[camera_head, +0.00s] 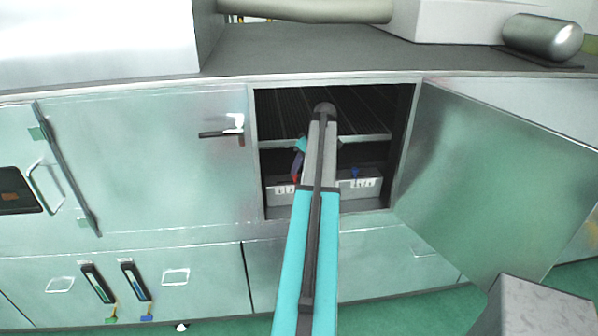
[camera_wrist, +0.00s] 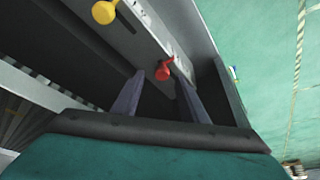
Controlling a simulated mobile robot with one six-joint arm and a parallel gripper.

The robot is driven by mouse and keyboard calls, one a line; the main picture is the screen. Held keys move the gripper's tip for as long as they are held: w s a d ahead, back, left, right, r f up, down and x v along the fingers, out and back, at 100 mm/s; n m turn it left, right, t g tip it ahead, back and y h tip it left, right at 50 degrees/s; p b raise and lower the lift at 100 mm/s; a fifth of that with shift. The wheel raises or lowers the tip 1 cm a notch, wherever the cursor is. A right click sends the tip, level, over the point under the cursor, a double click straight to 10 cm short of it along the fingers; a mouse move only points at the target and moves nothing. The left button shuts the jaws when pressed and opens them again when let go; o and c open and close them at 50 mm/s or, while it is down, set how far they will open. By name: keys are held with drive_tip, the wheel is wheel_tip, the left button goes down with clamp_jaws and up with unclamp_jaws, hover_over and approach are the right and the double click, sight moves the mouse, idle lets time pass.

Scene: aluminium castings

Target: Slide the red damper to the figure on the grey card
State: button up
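The red damper knob (camera_wrist: 163,70) sits on a pale grey panel (camera_wrist: 150,38) in the wrist view. My gripper (camera_wrist: 158,76) is open, its two dark fingers apart on either side of the red knob near their tips. I cannot tell whether either finger touches it. In the head view the red knob (camera_head: 295,179) shows small inside the open cabinet, left of my arm. My arm hides the middle of the panel there. Small dark marks run along the panel, too small to read. I cannot make out a grey card for certain.
A yellow knob (camera_wrist: 104,12) stands up-left of the red one. A blue knob (camera_head: 355,172) is right of my arm. A slatted shelf (camera_head: 365,110) lies above the panel. The open cabinet door (camera_head: 480,170) stands at the right.

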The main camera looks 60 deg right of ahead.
drive_tip(key=shift+b+v, duration=0.55)
drive_tip(key=shift+v, duration=1.5)
